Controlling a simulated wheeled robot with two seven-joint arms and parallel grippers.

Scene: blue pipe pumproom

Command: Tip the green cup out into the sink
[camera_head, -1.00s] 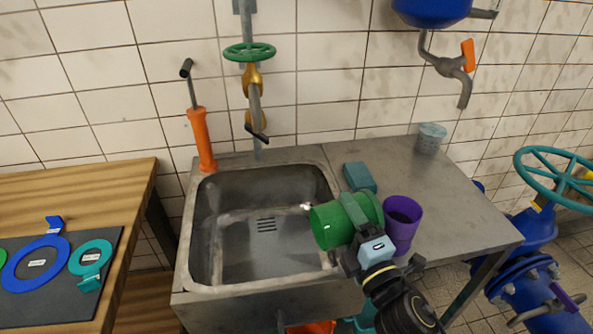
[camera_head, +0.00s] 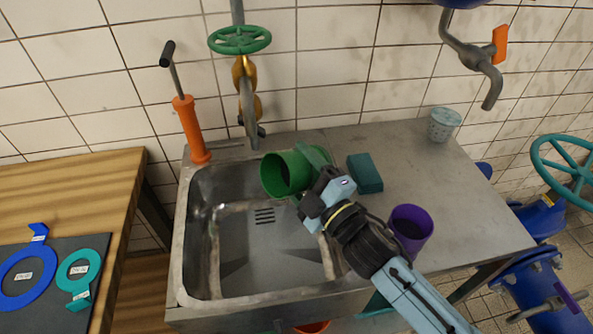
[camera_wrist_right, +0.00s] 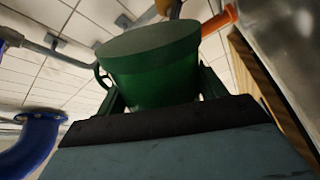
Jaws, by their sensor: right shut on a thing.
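The green cup (camera_head: 287,174) is on its side in my right gripper (camera_head: 313,172), above the back right part of the sink (camera_head: 184,240). Its dark open mouth faces left and toward the camera. The right gripper is shut on the cup. In the right wrist view the cup (camera_wrist_right: 155,75) sits between the two fingers, with its handle at the left. No contents show coming out of it. The sink basin looks empty, with a slotted drain in its floor. My left gripper is not in view.
A teal block (camera_head: 366,173) and a purple cup (camera_head: 411,228) stand on the counter right of the sink. A grey perforated cup (camera_head: 444,124) is farther back. An orange pump handle (camera_head: 190,130) and a pipe with a green valve wheel (camera_head: 240,40) rise behind the sink.

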